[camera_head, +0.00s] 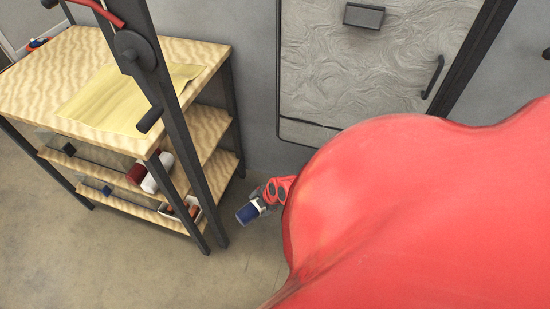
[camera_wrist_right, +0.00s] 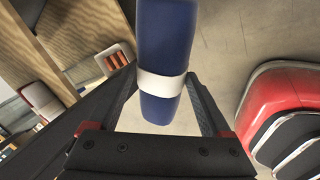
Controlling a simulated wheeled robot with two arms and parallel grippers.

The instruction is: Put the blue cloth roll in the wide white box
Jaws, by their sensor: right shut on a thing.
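The blue cloth roll (camera_head: 247,213) with a white band is in my right gripper (camera_head: 261,199), held in the air to the right of the wooden shelf unit. In the right wrist view the roll (camera_wrist_right: 166,32) stands lengthwise between the two dark fingers of the gripper (camera_wrist_right: 160,78), which are shut on it. A white box (camera_head: 196,213) with orange things in it is on the lowest shelf. A white box with orange stripes or contents (camera_wrist_right: 112,60) also shows in the wrist view; I cannot tell its full width. My left gripper is not in view.
The wooden shelf unit (camera_head: 188,52) has dark posts and a yellow sheet (camera_head: 130,95) on top. Red and white rolls (camera_head: 158,173) lie on its middle shelf. A dark upright post stands in front of its right side. The floor (camera_head: 130,265) in front is clear.

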